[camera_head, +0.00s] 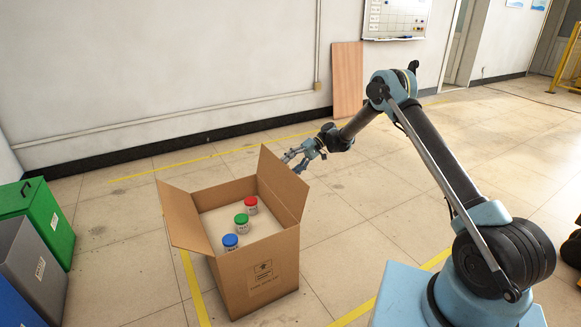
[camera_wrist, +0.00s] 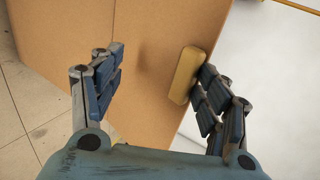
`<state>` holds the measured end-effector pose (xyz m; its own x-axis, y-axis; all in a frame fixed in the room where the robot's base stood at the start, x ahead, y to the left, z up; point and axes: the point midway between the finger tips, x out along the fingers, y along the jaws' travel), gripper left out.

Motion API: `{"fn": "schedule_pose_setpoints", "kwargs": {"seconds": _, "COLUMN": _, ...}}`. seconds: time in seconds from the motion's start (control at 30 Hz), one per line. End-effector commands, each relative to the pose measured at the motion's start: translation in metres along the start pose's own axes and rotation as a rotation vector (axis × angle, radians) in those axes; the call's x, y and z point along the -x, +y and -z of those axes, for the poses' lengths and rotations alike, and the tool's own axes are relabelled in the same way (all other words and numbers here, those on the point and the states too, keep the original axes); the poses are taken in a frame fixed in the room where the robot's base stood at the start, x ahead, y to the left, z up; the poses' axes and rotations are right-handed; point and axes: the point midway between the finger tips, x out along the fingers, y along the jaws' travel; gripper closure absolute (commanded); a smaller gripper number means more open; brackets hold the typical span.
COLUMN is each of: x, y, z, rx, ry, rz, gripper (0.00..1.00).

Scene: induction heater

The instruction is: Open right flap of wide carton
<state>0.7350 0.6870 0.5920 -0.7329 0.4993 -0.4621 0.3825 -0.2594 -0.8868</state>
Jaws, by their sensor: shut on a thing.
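The wide carton (camera_head: 258,280) is an open brown box on the tiled floor. Its right flap (camera_head: 281,186) stands up, leaning outward, and its left flap (camera_head: 184,216) leans out to the left. My gripper (camera_head: 297,160) is at the upper outer side of the right flap. In the wrist view, my fingers (camera_wrist: 155,80) lie on both sides of a broad stretch of brown board (camera_wrist: 150,50). A tan pad shows at the right finger against the board. The jaws are shut on the flap, though they look wide apart, and the exact contact is hard to see.
Jars with red (camera_head: 250,204), green (camera_head: 241,222) and blue (camera_head: 230,243) lids stand in the carton. A green bin (camera_head: 38,222) and a grey bin (camera_head: 32,272) stand at the left. A wooden board (camera_head: 347,80) leans on the wall.

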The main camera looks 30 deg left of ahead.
Motion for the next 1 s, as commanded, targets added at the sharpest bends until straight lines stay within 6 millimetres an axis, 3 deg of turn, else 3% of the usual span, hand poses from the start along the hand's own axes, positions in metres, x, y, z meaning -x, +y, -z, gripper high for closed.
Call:
{"fn": "schedule_pose_setpoints", "kwargs": {"seconds": 0.37, "x": 0.004, "y": 0.002, "z": 0.002, "rx": -0.002, "ry": 0.004, "rz": -0.005, "gripper": 0.54}}
{"fn": "schedule_pose_setpoints", "kwargs": {"seconds": 0.47, "x": 0.016, "y": 0.002, "z": 0.002, "rx": -0.003, "ry": 0.005, "rz": -0.004, "gripper": 0.6}}
{"fn": "schedule_pose_setpoints", "kwargs": {"seconds": 0.8, "x": 0.081, "y": 0.001, "z": 0.001, "rx": -0.001, "ry": 0.003, "rz": -0.001, "gripper": 0.6}}
{"fn": "schedule_pose_setpoints", "kwargs": {"seconds": 1.0, "x": 0.109, "y": 0.0, "z": 0.001, "rx": -0.001, "ry": 0.002, "rz": 0.0, "gripper": 0.6}}
